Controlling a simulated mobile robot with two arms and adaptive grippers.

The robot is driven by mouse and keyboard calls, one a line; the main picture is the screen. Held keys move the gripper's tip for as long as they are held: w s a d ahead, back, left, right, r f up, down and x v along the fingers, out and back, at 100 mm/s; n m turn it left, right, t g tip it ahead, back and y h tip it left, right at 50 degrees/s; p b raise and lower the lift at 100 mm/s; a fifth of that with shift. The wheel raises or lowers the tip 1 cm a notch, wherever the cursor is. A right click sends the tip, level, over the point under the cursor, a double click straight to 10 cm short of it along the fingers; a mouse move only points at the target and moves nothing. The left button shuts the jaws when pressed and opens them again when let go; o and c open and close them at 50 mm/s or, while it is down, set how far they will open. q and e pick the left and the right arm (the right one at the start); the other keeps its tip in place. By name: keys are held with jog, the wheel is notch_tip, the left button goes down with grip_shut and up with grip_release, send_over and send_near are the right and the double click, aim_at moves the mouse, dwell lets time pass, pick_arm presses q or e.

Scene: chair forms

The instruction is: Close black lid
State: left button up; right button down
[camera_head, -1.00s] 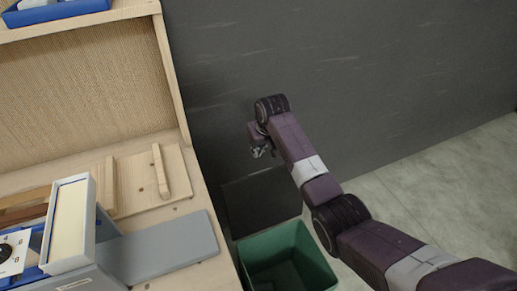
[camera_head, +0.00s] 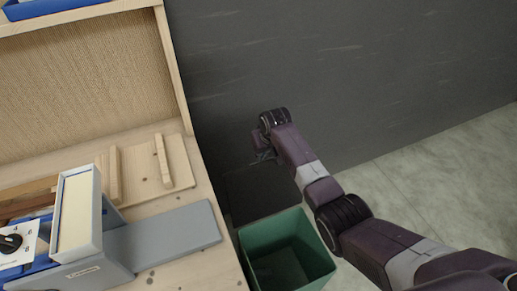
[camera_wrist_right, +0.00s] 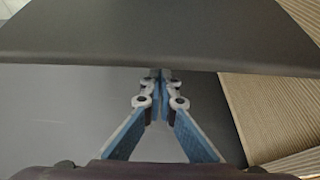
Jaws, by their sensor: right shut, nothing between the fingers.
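The black lid (camera_head: 266,190) is a dark flat panel raised at the back edge of the green bin (camera_head: 320,262), which is open at the top. My right gripper (camera_head: 262,157) is by the upper part of the lid in the head view, its fingers small and partly hidden by the wrist. In the right wrist view the lid (camera_wrist_right: 150,35) fills the top as a broad dark panel, and the shut, empty fingertips (camera_wrist_right: 160,76) point at its lower edge. I cannot tell whether they touch it. My left gripper is not in view.
A wooden workbench (camera_head: 205,266) stands to the left of the bin, with a grey box (camera_head: 100,272), a grey slab (camera_head: 172,238) and wooden pieces (camera_head: 162,160) on it. A dark wall (camera_head: 400,60) is behind. Pale floor (camera_head: 450,180) is clear at right.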

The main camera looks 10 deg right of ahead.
aim_at(268, 167)
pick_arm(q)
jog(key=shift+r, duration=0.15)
pick_arm(e)
jog(key=shift+s, duration=0.15)
